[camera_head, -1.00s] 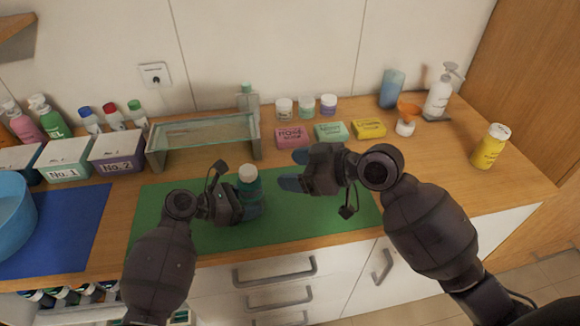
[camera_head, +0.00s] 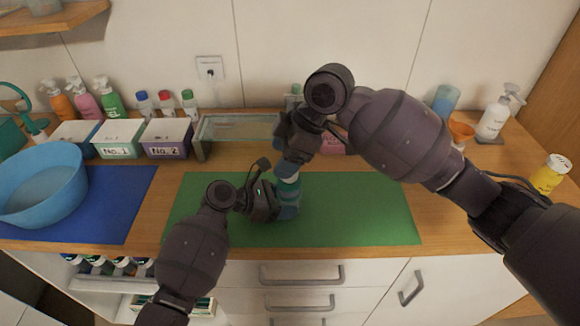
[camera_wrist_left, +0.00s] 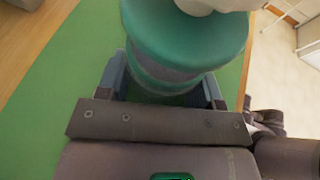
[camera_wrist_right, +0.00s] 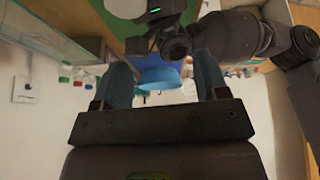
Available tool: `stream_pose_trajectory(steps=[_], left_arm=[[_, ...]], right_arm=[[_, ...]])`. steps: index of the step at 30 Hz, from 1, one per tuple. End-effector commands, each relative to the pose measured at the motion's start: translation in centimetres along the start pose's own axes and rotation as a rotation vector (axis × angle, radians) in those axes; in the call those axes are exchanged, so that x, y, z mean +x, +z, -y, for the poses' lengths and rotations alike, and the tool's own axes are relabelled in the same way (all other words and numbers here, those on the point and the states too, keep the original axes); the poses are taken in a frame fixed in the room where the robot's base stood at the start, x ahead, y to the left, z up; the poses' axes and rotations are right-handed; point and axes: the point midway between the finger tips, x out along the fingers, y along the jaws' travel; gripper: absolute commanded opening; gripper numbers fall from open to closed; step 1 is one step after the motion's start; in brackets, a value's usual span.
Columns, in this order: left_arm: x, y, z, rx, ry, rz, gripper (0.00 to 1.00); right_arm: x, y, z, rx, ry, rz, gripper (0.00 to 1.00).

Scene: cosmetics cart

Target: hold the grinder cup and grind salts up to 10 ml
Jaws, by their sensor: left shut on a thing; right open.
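The teal grinder cup (camera_head: 289,190) with a white top stands upright over the green mat. My left gripper (camera_head: 284,203) is shut on its lower part. In the left wrist view the cup's wide teal rim (camera_wrist_left: 185,45) rises between the fingers (camera_wrist_left: 168,88), with the white part above cut off by the frame edge.
The green mat (camera_head: 370,215) is clear on both sides. A blue basin (camera_head: 40,185) stands on a blue mat at left. Labelled boxes (camera_head: 165,137) and a glass shelf (camera_head: 230,128) stand behind.

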Motion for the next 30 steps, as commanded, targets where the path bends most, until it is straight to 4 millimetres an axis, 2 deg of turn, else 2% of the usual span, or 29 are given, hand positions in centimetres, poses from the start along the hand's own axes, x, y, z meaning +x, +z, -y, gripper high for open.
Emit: stream_pose_trajectory(steps=[9,18,23,30], left_arm=[[0.0,0.1,0.0,0.001,0.000,0.001,0.33],[0.0,0.1,0.0,0.000,0.000,0.001,0.33],[0.0,0.1,0.0,0.001,0.000,0.001,0.33],[0.0,0.1,0.0,0.001,0.000,0.001,0.33]], right_arm=[[-3.0,-1.0,-2.1,-0.105,-0.064,0.312,0.67],[-5.1,-1.1,-3.1,-0.130,-0.086,0.466,0.67],[-4.6,-0.8,-3.1,-0.131,-0.089,0.479,0.67],[-1.4,0.9,-2.9,-0.130,-0.091,0.477,0.67]])
